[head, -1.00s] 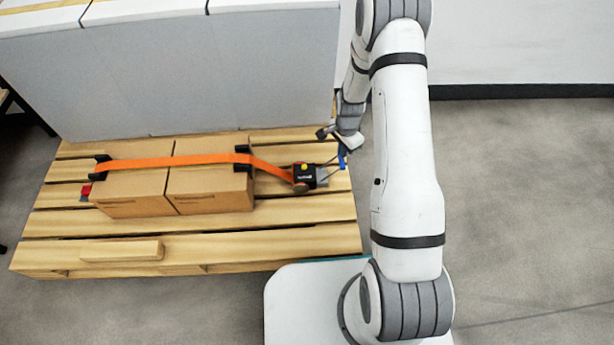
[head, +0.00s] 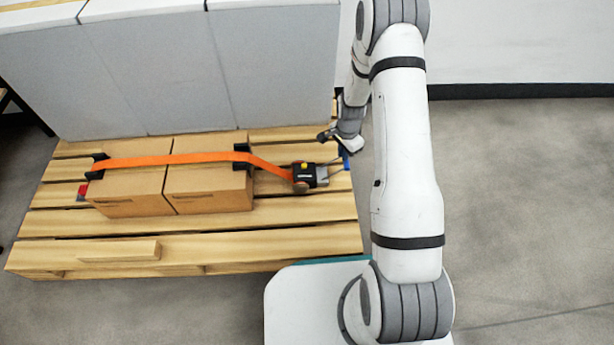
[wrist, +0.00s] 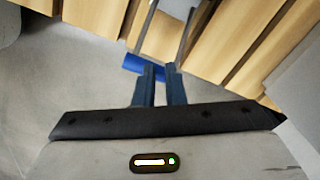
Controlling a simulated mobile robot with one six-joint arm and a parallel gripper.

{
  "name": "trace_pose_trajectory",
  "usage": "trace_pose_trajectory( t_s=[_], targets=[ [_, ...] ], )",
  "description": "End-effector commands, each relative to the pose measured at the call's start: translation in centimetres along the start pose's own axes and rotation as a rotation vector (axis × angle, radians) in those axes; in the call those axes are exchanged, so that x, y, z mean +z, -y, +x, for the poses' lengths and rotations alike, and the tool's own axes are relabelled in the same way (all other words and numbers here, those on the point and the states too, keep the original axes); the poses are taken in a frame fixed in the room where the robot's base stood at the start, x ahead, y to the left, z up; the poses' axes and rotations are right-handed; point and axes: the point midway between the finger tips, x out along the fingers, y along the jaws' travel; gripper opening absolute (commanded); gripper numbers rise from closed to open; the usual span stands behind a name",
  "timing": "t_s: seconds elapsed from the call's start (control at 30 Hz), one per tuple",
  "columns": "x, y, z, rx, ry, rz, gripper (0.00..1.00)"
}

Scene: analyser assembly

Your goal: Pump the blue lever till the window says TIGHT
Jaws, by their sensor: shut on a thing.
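The blue lever grip (head: 346,160) sits at the right end of the ratchet's metal handle, over the pallet's right edge. In the wrist view the blue grip (wrist: 134,63) lies crosswise at the fingertips of my gripper (wrist: 157,70), which is shut on it. The metal lever arms run away from it at the top. The ratchet (head: 305,175) is a black body with a yellow part on top, at the right end of the orange strap (head: 200,158). The window's reading is too small to make out.
The strap runs over two cardboard boxes (head: 208,190) with black corner guards on a wooden pallet (head: 200,243). A grey panel block (head: 180,75) stands behind. The floor right of my arm (head: 520,200) is clear.

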Motion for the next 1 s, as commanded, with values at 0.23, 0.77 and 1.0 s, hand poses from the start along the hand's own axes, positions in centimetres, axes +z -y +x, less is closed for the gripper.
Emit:
trace_pose_trajectory(
  t_s=[0.23,0.77,1.0],
  targets=[
    [0.8,-0.3,1.4,0.014,0.011,-0.004,0.00],
    [0.6,-0.3,3.3,0.011,0.008,-0.003,0.00],
    [0.6,-0.3,4.2,0.010,0.007,-0.003,0.00]
  ],
)
